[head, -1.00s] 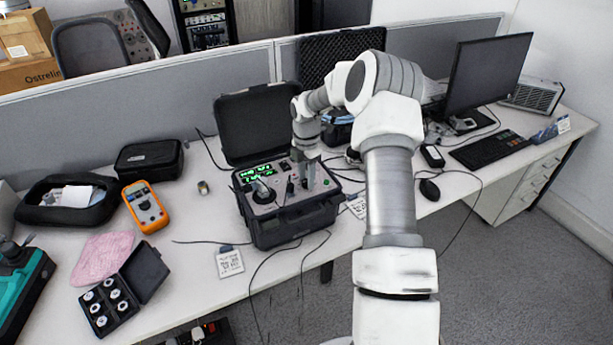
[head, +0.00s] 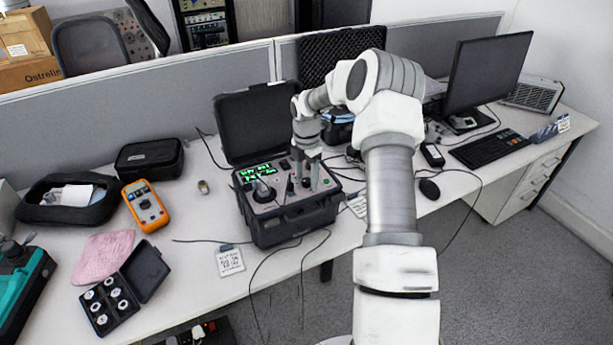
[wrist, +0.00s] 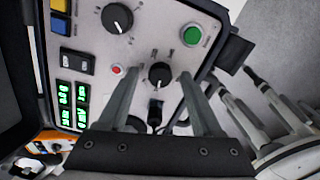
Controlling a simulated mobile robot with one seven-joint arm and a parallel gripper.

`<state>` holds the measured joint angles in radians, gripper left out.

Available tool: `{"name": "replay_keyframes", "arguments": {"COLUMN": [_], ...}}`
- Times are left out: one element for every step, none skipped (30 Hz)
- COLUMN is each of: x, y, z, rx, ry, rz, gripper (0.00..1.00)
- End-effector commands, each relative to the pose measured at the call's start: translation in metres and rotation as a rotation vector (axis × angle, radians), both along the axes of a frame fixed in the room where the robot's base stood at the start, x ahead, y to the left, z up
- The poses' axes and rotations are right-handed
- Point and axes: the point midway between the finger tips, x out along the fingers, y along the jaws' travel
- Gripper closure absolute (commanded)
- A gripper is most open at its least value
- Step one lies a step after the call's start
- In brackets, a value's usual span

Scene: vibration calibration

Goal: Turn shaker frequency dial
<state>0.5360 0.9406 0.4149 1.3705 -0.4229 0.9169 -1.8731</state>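The shaker unit is a black open case (head: 290,228) on the table, with a light panel and green displays (head: 259,172). In the wrist view, a small black dial (wrist: 160,74) with a white mark sits between the fingertips of my gripper (wrist: 160,78). The fingers are apart, with a visible gap on each side of the dial. A larger black dial (wrist: 117,17) is farther up the panel. The labels are too small to tell which dial sets frequency. In the head view my gripper (head: 306,184) is over the panel's right part.
A green button (wrist: 191,35) and a small red button (wrist: 117,69) are near the fingers. A cable plug (wrist: 155,110) stands below the small dial. The raised case lid (head: 255,120) is behind. An orange multimeter (head: 145,206) lies left on the table.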

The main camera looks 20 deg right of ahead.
Motion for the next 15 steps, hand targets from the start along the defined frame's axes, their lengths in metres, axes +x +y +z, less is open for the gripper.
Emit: {"name": "replay_keyframes", "arguments": {"x": [0.0,0.0,0.0,0.0,0.0,0.0,0.0,0.0,0.001,0.001,0.001,0.001,0.001,0.001,0.001], "y": [0.0,0.0,0.0,0.0,0.0,0.0,0.0,0.0,-0.001,-0.001,-0.001,0.0,0.0,0.0,0.0], "z": [0.0,0.0,0.0,0.0,0.001,0.003,0.006,0.009,0.014,0.019,0.024,0.033,0.04,0.047,0.057], "rx": [0.0,0.0,0.0,0.0,0.0,0.0,-0.001,-0.001,-0.001,-0.001,-0.001,-0.002,-0.002,-0.002,-0.001], "ry": [0.001,0.001,0.001,0.001,0.001,0.0,0.0,-0.001,-0.002,-0.002,-0.002,-0.004,-0.005,-0.005,-0.006], "rz": [0.0,0.0,0.0,0.0,0.0,-0.001,-0.001,-0.001,-0.001,-0.001,-0.001,0.0,0.0,-0.001,0.0], "gripper": [0.33,0.33,0.33,0.33,0.33,0.33,0.33,0.33,0.33,0.33,0.33,0.33,0.33,0.33,0.33]}}
